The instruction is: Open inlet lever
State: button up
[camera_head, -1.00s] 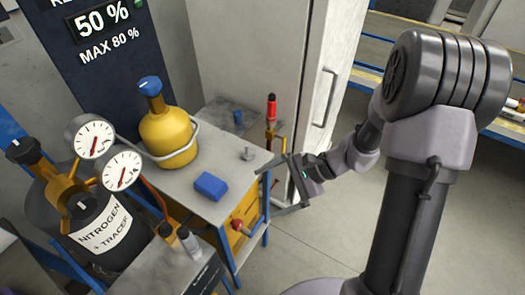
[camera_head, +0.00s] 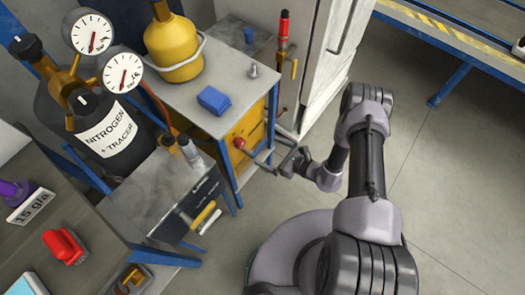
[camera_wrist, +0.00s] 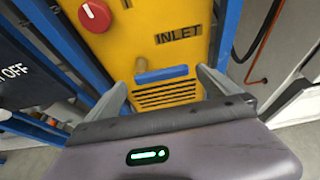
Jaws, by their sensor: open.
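The yellow unit (camera_head: 250,135) stands in a blue frame under the grey table top. In the wrist view its front (camera_wrist: 150,35) carries the label INLET (camera_wrist: 178,34). A blue inlet lever (camera_wrist: 161,74) lies nearly level below that label, above dark vent slots. My gripper (camera_wrist: 163,84) is open, with one finger on each side of the lever. I cannot tell whether the fingers touch it. In the head view my gripper (camera_head: 272,150) is at the front of the yellow unit, beside the red knob (camera_head: 239,143). The lever cannot be made out there.
The red knob also shows at upper left in the wrist view (camera_wrist: 95,15). A yellow bottle (camera_head: 173,45) and a blue block (camera_head: 214,100) stand on the table top. A nitrogen cylinder (camera_head: 95,125) with gauges is at left. Open floor lies at right.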

aim_at(259, 147)
jog(key=b+x, duration=0.1)
jog(key=x, duration=0.3)
jog(key=shift+w+a, duration=0.1)
jog(key=shift+a, duration=0.05)
jog(key=c, duration=1.7)
jog(key=shift+r, duration=0.1)
jog(key=shift+c, duration=0.3)
